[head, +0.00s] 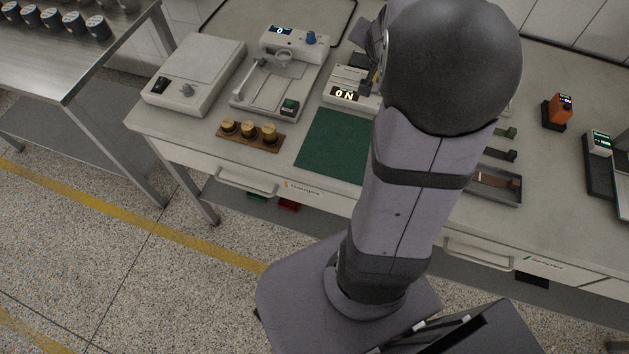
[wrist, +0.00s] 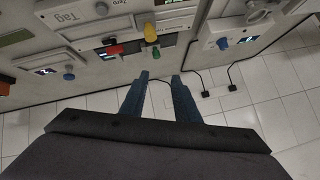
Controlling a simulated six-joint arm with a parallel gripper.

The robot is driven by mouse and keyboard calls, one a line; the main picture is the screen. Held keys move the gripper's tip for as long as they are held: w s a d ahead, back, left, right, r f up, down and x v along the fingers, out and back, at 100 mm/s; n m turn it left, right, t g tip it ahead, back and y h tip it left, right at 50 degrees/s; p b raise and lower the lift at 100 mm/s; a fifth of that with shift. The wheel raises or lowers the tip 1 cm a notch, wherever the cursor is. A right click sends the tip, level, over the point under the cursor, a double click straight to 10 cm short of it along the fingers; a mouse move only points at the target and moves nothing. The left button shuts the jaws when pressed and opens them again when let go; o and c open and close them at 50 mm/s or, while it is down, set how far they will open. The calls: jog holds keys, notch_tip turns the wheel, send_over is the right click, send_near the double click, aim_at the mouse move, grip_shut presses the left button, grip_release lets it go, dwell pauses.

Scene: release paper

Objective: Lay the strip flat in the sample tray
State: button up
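A shallow grey tray (head: 500,196), which looks like the sample tray, sits on the bench just right of my arm in the head view. A brownish strip-like piece (head: 499,181) shows inside it; I cannot tell whether this is the task's strip or whether it lies fully flat. The tray's left end is hidden behind my arm. My gripper (wrist: 160,76) shows in the wrist view with its two blue fingers apart and nothing between them. The fingers reach out over the bench's back edge, with floor tiles behind them. In the head view my arm hides the gripper.
A white scale (head: 197,72), a tester (head: 278,88) and a lit device (head: 345,94) stand at the back left. A green mat (head: 333,144) and a wooden block with brass weights (head: 250,139) lie in front. An orange device (head: 560,108) stands right.

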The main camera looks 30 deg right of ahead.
jog(key=s+a+f+n+g+y, duration=0.1)
jog(key=a+f+n+y, duration=0.2)
jog(key=a, duration=0.7)
jog(key=s+a+f+n+y, duration=0.1)
jog(key=a+f+n+y, duration=0.25)
jog(key=a, duration=0.75)
jog(key=s+a+f+n+g, duration=0.2)
jog(key=s+a+g, duration=0.1)
jog(key=s, duration=0.6)
jog(key=s+a+f+n+g, duration=0.2)
jog(key=s+a+n+g, duration=0.1)
jog(key=s, duration=0.5)
jog(key=shift+s+a+f+g+h, duration=0.2)
jog(key=shift+s+f+g+h, duration=0.2)
jog(key=shift+g+h, duration=0.1)
jog(key=shift+f+n, duration=0.1)
jog(key=shift+n, duration=0.15)
notch_tip(320, 180, down, 12)
jog(key=b, duration=1.2)
